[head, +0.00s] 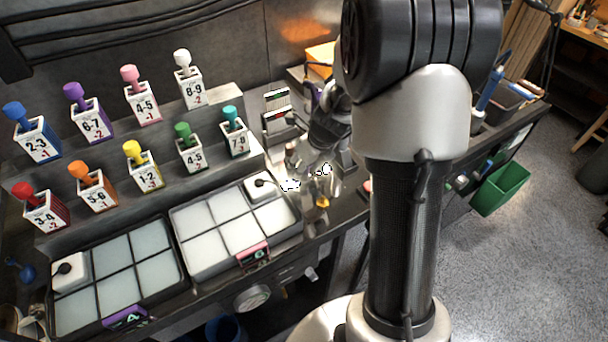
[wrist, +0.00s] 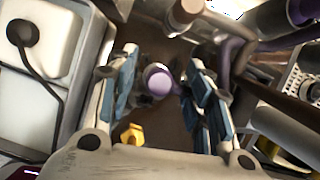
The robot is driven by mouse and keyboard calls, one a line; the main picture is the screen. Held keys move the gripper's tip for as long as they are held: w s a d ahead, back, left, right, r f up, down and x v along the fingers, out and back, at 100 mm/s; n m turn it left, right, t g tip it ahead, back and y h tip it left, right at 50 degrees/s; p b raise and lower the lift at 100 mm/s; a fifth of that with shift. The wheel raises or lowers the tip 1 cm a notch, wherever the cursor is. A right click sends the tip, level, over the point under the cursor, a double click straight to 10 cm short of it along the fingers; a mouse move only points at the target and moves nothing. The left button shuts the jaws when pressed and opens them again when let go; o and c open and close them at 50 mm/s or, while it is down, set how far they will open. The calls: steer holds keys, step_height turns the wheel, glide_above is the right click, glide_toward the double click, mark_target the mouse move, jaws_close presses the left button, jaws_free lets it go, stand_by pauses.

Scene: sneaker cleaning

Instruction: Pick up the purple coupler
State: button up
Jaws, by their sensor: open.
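A small round piece with a lilac-purple top (wrist: 158,81), which looks like the purple coupler, stands between the fingers in the wrist view. My gripper (wrist: 161,64) is open, with blue-padded fingers on the left and right of this piece. In the head view my gripper (head: 307,176) points down over the bench, right of the trays. I cannot make out the purple piece there; the gripper and arm cover that spot.
A yellow piece (wrist: 132,133) lies close by, near the left finger. The white-padded tray (wrist: 92,100) is left of the gripper. Dark and purple tubes (wrist: 238,62) crowd the right. Boxes with coloured-handled tools, including a purple one (head: 75,93), stand on steps at the left.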

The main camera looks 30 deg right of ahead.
steer(key=shift+f, duration=0.15)
steer(key=c, duration=1.1)
